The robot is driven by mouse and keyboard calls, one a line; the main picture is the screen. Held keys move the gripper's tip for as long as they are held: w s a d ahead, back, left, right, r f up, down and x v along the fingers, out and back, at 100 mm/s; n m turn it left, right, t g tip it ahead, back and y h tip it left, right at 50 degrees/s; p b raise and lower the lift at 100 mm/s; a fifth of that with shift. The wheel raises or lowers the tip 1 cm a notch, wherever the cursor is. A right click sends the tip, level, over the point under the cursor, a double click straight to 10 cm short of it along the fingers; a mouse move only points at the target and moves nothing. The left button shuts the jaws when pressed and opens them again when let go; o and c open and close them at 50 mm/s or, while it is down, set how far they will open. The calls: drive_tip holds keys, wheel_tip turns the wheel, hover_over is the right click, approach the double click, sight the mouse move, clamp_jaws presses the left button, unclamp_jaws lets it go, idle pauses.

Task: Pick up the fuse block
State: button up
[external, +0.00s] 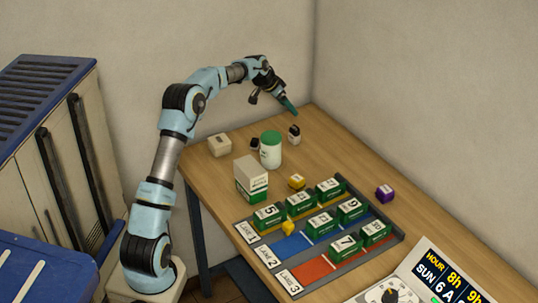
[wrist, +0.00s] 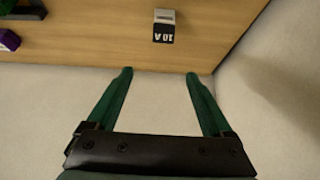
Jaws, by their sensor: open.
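The fuse block (external: 294,135) appears to be the small black and off-white block near the table's far corner. In the wrist view the fuse block (wrist: 163,27) shows a black face marked "10 A" and a pale grey part. It stands alone on the wood. My gripper (external: 289,105) is above the far end of the table, over the block and apart from it. In the wrist view my gripper (wrist: 158,74) is open, with two green fingers spread wide and nothing between them. The block lies beyond the fingertips, roughly in line with the gap.
A white jar with a green lid (external: 271,150), a small black item (external: 255,144) and a beige box (external: 219,145) stand left of the block. A purple cube (external: 385,194) lies right. Walls border the far corner.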

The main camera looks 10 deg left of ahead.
approach(295, 129)
drive_tip(key=d+f, duration=0.1)
drive_tip(key=f, duration=0.1)
drive_tip(key=x, duration=0.2)
drive_tip(key=p+x, duration=0.1)
drive_tip(key=x, duration=0.2)
drive_tip(key=shift+w+f, duration=0.1)
drive_tip(key=shift+w, duration=0.35)
drive_tip(key=shift+p+x, duration=1.5)
drive_tip(key=shift+x, duration=1.35)
drive_tip(key=shift+w+a, duration=0.15)
clamp_jaws()
